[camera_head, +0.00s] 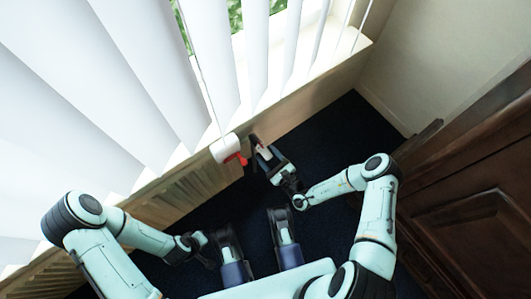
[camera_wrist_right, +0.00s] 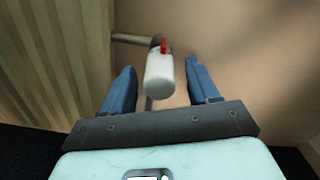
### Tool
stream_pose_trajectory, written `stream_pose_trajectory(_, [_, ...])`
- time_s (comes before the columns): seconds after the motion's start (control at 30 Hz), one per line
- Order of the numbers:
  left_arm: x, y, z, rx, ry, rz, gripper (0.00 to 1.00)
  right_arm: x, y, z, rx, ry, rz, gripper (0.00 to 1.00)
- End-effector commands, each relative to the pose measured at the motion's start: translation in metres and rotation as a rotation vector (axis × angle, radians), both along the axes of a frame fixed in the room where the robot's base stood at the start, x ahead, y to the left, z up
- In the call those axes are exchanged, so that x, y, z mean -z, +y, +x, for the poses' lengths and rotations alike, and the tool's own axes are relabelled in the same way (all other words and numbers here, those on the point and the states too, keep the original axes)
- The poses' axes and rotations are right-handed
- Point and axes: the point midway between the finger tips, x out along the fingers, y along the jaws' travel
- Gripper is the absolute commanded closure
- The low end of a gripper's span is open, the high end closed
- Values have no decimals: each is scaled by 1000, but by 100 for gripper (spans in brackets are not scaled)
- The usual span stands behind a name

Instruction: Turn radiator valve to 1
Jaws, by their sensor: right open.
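The radiator valve is a white rounded knob (camera_wrist_right: 160,75) with a red mark at its top end, seen in the right wrist view on a metal pipe. My right gripper (camera_wrist_right: 160,84) is open, with one blue finger on each side of the knob and a visible gap on both sides. In the head view the right gripper (camera_head: 262,147) is low beside the radiator, with a pale part showing between its fingers. I cannot read any number on the knob. My left gripper (camera_head: 207,245) is at the lower left, away from the valve, and its jaws are unclear.
A white thing with a red part (camera_head: 226,149) sits at the radiator's end, close left of my right gripper. The ribbed radiator (camera_head: 180,195) runs below white blinds (camera_head: 130,90). A dark wooden cabinet (camera_head: 475,200) stands at right. Dark floor (camera_head: 340,130) lies clear between.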

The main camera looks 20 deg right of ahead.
Motion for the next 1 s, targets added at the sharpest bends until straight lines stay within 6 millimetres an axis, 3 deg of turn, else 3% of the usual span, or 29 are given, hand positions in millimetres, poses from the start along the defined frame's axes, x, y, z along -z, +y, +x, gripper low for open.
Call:
stream_pose_trajectory(0.17, [7,1,-8,-2,28,-2,57,0,4,13,0,0,-1,40])
stream_pose_trajectory(0.47, [7,1,-10,-4,32,-1,57,-1,5,14,0,0,1,40])
stream_pose_trajectory(0.63, [7,1,-10,-3,31,-2,57,-1,5,14,0,0,1,95])
stream_pose_trajectory(1.0, [3,1,-5,-2,17,-2,57,-1,5,13,0,15,41,96])
